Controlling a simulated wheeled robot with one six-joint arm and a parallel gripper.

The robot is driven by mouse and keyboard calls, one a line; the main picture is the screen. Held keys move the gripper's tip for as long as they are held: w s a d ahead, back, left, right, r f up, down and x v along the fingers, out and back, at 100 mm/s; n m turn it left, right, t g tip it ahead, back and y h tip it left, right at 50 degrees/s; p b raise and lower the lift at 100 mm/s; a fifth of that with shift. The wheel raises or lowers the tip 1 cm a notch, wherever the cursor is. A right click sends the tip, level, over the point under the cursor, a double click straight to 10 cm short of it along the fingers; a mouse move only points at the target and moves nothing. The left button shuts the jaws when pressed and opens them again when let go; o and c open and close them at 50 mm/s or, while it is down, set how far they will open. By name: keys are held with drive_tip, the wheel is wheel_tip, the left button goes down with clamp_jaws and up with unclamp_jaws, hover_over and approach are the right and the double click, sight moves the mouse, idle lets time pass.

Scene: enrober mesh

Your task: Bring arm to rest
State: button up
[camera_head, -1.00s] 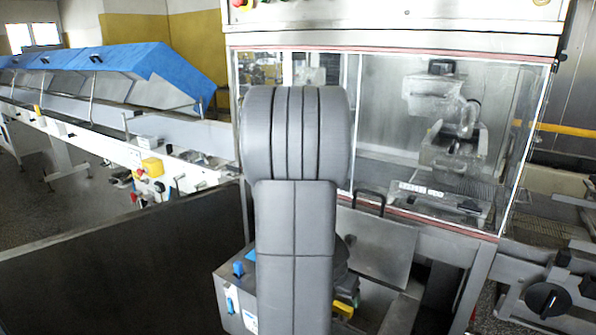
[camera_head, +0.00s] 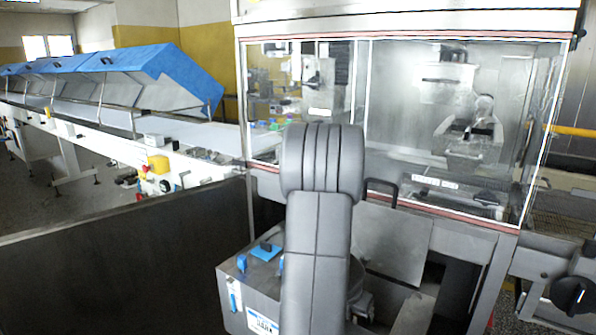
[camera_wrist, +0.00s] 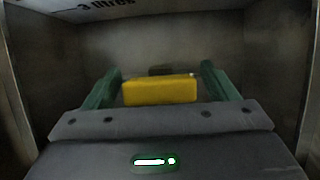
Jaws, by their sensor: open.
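In the wrist view my gripper (camera_wrist: 160,68) is open, with its two green fingers spread apart. A yellow block (camera_wrist: 160,91) shows between the fingers, with a gap on either side. A small dark thing (camera_wrist: 160,70) lies just behind it. In the head view my grey arm stands in the middle, and my gripper is hidden behind it.
In the wrist view grey walls (camera_wrist: 290,60) stand close on both sides, with a panel lettered "litres" (camera_wrist: 110,6) above. In the head view a clear-walled machine (camera_head: 400,120) stands ahead. A blue-covered conveyor (camera_head: 165,75) runs left. A grey box (camera_head: 230,275) with blue parts is nearby.

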drive_tip(key=shift+w+d+f, duration=0.1)
drive_tip(key=shift+f, duration=0.15)
drive_tip(key=shift+r, duration=0.15)
drive_tip(key=p+v, duration=0.9)
drive_tip(key=v, duration=0.5)
drive_tip(key=b+x, duration=0.9)
drive_tip(key=x, duration=0.5)
drive_tip(key=shift+f, duration=0.2)
wheel_tip(320, 180, up, 4)
drive_tip(key=p, duration=0.3)
drive_tip(key=shift+r+p, duration=0.1)
drive_tip(key=shift+p, duration=0.25)
drive_tip(key=shift+r+p, duration=0.75)
drive_tip(key=shift+r, duration=0.05)
